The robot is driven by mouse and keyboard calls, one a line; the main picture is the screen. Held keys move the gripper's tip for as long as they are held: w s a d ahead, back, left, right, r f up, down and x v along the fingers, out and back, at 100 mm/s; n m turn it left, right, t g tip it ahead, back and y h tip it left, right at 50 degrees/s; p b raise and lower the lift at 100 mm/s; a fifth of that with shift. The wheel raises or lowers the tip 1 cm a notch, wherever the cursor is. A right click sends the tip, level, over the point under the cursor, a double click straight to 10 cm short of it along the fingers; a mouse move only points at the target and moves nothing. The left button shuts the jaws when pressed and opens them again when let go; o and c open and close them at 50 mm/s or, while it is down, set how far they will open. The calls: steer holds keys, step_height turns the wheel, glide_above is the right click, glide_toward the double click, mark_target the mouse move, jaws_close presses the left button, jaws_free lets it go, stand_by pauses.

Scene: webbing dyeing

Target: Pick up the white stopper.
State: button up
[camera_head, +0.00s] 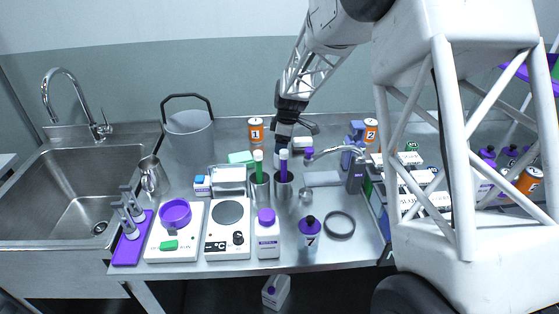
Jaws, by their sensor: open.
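I cannot pick out the white stopper with certainty in the head view. Small white tops show on a green stick (258,167) and a purple stick (283,165), which stand in metal cups on the steel table. A small pale block (302,144) lies just right of my gripper. My gripper (280,150) points down over the back middle of the table, behind the two cups. It is open. Its fingertips are small and partly hidden behind the sticks, and I see nothing held between them.
A scale (228,237), a white bottle with a purple cap (267,240) and a bottle marked 7 (309,241) stand in front. A metal pitcher (153,178) and a grey bucket (190,140) stand left. A sink (70,195) is far left.

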mark_target(279, 160)
steer(key=shift+a+f, duration=0.2)
steer(key=shift+f, duration=1.05)
steer(key=shift+w+a+f, duration=0.1)
steer(key=shift+a+f, duration=0.1)
steer(key=shift+f, duration=1.1)
steer(key=shift+a+f, duration=0.2)
steer(key=shift+f, duration=1.1)
steer(key=c, duration=1)
steer(key=shift+r, duration=0.1)
steer(key=shift+r, duration=4.95)
